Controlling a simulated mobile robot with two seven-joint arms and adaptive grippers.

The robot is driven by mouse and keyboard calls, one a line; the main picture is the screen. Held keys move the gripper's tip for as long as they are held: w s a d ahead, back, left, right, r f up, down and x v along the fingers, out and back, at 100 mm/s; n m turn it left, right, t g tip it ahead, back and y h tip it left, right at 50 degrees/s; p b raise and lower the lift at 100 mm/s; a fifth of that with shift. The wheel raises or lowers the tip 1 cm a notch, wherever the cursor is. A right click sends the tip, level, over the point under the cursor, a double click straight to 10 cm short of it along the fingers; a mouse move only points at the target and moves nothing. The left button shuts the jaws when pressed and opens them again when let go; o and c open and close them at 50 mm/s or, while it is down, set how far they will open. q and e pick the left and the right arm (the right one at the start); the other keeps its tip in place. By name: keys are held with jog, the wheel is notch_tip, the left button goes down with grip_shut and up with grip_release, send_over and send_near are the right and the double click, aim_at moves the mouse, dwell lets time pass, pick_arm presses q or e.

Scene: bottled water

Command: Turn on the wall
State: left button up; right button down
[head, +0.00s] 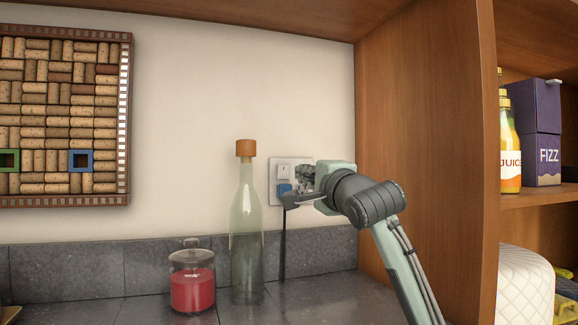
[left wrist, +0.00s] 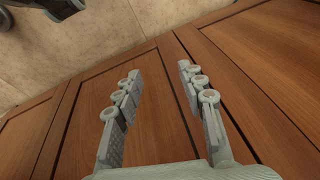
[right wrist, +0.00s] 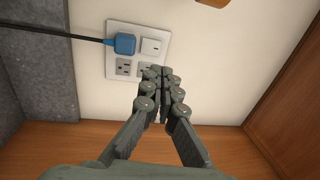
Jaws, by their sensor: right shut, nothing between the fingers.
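A white wall plate (head: 273,166) with a rocker switch (head: 283,171) is on the wall behind the counter. A blue plug (head: 284,188) sits in it below the switch, with a dark cord hanging down. In the right wrist view the plate (right wrist: 137,60) shows the switch (right wrist: 150,47), the blue plug (right wrist: 124,44) and sockets. My right gripper (right wrist: 161,72) is shut and empty, its fingertips over the plate's lower right socket, beside the switch. I cannot tell whether it touches the plate. My left gripper (left wrist: 158,80) is open and empty, facing wooden cabinet fronts.
A tall glass bottle (head: 247,225) with a cork stands left of the plate, near a jar with red contents (head: 192,283). A wooden side panel (head: 425,140) rises to the right. A cork board (head: 60,110) hangs at left. The shelf beyond holds juice and a FIZZ box (head: 540,155).

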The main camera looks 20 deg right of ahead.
jog(key=p, duration=0.1)
send_near(285, 165)
jog(key=w, duration=0.4)
jog(key=w+r, duration=0.1)
jog(key=shift+w+a+p, duration=0.15)
jog(key=shift+w+p, duration=0.25)
pick_arm(q)
jog(key=s+f, duration=0.3)
jog(key=f, duration=0.4)
jog(key=shift+s+a+g, duration=0.3)
jog(key=shift+a+g, duration=0.1)
jog(key=shift+a, duration=0.05)
pick_arm(e)
jog(key=shift+w, duration=0.4)
